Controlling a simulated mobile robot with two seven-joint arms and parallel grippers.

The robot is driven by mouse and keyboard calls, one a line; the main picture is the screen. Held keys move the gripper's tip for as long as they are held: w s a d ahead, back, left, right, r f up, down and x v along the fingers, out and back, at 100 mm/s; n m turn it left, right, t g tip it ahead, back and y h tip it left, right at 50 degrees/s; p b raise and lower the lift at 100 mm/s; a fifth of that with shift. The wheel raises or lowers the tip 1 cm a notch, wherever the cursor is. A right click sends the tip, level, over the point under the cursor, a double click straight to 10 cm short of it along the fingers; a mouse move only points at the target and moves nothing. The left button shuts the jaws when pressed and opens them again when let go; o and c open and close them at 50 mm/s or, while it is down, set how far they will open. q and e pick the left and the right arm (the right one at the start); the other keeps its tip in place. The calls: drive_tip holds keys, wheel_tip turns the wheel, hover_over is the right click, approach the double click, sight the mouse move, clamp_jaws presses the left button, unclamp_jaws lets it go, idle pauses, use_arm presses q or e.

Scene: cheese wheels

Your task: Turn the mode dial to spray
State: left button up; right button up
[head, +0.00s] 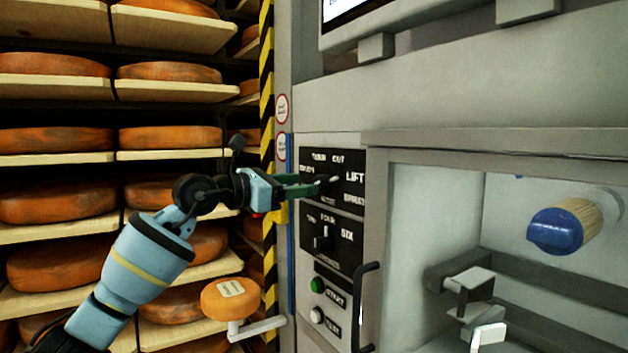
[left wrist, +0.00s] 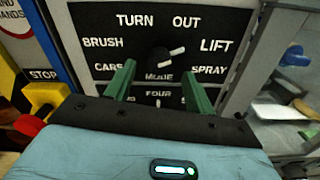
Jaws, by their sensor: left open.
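The black mode dial (left wrist: 160,60) sits on the upper black panel above the word MODE, with labels BRUSH, TURN OUT, LIFT, CARS and SPRAY around it. Its white mark points up and right, toward LIFT. The SPRAY label (left wrist: 208,70) is at the lower right of the dial. My left gripper (left wrist: 158,85) is open, its green fingers apart below the dial on its left and right sides. In the head view my left gripper (head: 318,186) reaches the panel and partly hides the dial. I cannot tell whether the fingers touch it. My right gripper is not in view.
Below is a second dial (head: 322,238) with FOUR and SIX labels, then a green START button (head: 317,285) and a white button (head: 317,315). A black handle (head: 365,305) stands out at right. Shelves of cheese wheels (head: 170,138) fill the left. A yellow-based red stop button (left wrist: 32,118) is nearby.

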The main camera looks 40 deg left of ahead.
sight(316, 181)
use_arm(q)
drive_tip(key=x, duration=0.3)
drive_tip(key=shift+w+d+r+p, duration=0.15)
drive_tip(key=shift+w+d+p, duration=0.05)
drive_tip(key=shift+w+p, duration=0.1)
drive_tip(key=shift+w+d, duration=0.2)
drive_tip(key=shift+w, duration=0.3)
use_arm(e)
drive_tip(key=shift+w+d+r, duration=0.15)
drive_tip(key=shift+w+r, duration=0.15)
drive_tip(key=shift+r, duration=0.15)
use_arm(q)
drive_tip(key=c, duration=1)
drive_tip(key=shift+o, duration=0.2)
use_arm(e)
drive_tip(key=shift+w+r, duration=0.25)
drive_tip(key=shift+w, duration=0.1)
